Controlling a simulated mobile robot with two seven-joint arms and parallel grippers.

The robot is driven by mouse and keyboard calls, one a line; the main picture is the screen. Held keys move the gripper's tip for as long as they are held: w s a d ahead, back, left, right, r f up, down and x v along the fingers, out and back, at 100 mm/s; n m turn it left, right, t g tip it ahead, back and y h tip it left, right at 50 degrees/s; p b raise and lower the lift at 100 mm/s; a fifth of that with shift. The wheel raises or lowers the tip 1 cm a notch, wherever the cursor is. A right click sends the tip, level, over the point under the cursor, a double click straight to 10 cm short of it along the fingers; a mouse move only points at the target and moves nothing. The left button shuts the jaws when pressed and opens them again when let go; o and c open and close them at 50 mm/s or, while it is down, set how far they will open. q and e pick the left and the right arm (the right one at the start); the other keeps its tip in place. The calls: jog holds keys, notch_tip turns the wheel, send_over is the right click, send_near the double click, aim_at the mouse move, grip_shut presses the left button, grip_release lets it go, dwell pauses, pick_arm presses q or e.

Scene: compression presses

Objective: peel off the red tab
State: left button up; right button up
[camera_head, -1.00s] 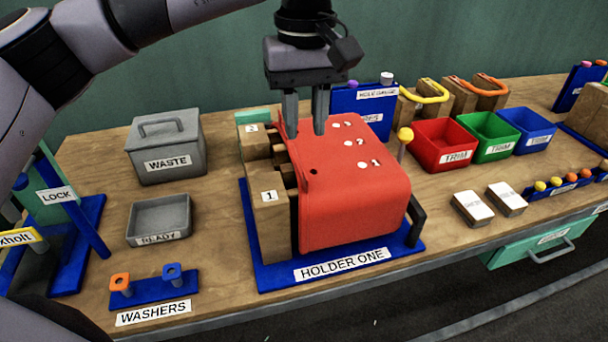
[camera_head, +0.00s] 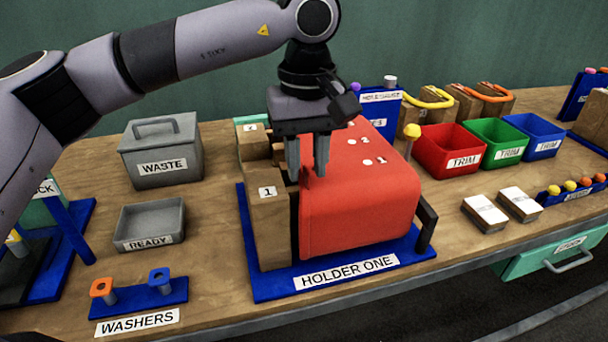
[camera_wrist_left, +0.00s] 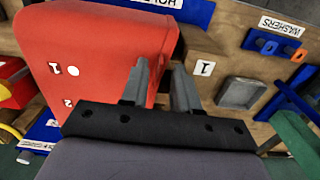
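A large red cover (camera_head: 360,210) with numbered white spots sits in the blue holder labelled HOLDER ONE (camera_head: 268,284). It also fills the left of the left wrist view (camera_wrist_left: 95,50). I cannot make out a separate red tab; the cover's left edge is partly behind my fingers. My left gripper (camera_head: 307,174) points down at that edge, beside wooden block 1 (camera_head: 269,225). Its fingers are apart. In the left wrist view, one finger is against the red side and the other over the gap beside block 1. I cannot tell whether they touch. My right gripper is not in view.
A grey WASTE box (camera_head: 160,150) with a handled lid and an open READY tray (camera_head: 150,222) stand left. Red (camera_head: 447,150), green (camera_head: 497,140) and blue (camera_head: 531,134) TRIM bins stand right. A yellow-topped post (camera_head: 411,131) rises near the cover.

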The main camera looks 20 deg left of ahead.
pick_arm(q)
grip_shut()
jog(key=shift+r, duration=0.4)
jog(key=shift+r+p, duration=2.4)
jog(key=shift+r, duration=0.3)
